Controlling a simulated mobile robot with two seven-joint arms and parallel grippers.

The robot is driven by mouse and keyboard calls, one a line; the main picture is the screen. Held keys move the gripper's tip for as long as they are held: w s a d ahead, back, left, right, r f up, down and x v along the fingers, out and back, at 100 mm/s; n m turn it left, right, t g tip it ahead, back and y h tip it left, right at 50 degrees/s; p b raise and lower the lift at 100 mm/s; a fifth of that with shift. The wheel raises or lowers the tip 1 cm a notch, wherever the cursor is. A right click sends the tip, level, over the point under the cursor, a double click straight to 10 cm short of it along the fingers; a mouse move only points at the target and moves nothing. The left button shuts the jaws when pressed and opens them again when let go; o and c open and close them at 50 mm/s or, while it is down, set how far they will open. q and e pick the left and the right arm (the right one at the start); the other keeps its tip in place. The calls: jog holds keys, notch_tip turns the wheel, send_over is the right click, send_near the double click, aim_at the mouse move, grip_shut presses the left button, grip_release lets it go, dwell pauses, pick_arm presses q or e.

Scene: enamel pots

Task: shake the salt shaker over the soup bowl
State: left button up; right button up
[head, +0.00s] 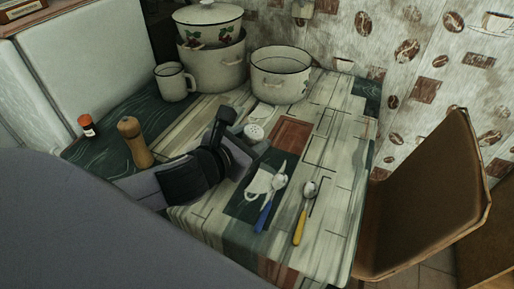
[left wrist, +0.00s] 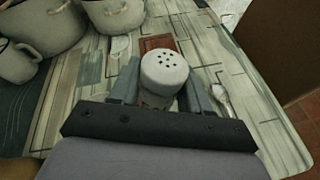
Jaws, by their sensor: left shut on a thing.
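The salt shaker (head: 255,131) has a pale top with dark holes. My left gripper (head: 247,130) is shut on it, with one finger on each side. In the left wrist view the shaker (left wrist: 165,70) stands between the fingers, holes facing up. Its lower part is mostly hidden, and I cannot tell if its base touches the table. I cannot make out a separate soup bowl. An open white enamel pot (head: 281,84) with a dark rim stands just beyond the shaker; its contents are not clear. My right gripper is not in view.
A large lidded pot (head: 213,66) and a white mug (head: 174,82) stand at the back left. A wooden mill (head: 134,143) and a red-capped jar (head: 86,125) are at the left. Two spoons, blue-handled (head: 265,215) and yellow-handled (head: 300,228), lie in front. A chair (head: 425,205) is at right.

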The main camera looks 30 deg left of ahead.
pick_arm(q)
jog(key=a+m, duration=0.1)
jog(key=w+m, duration=0.1)
jog(key=m, duration=0.1)
jog(key=shift+a+b, duration=0.3)
jog(key=shift+a, duration=0.05)
jog(key=shift+a+m+t+h+b, duration=1.4)
jog(key=shift+a+m+h, duration=0.9)
jog(key=shift+a+m, duration=6.2)
jog(key=d+f+m+b, duration=0.3)
jog(key=f+b, duration=0.2)
jog(key=f, duration=0.1)
jog(key=shift+w+d+m, duration=0.25)
jog(key=shift+d+m, duration=0.05)
jog(key=shift+m, duration=0.1)
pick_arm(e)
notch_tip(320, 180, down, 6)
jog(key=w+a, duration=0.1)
pick_arm(q)
jog(key=shift+f, duration=0.1)
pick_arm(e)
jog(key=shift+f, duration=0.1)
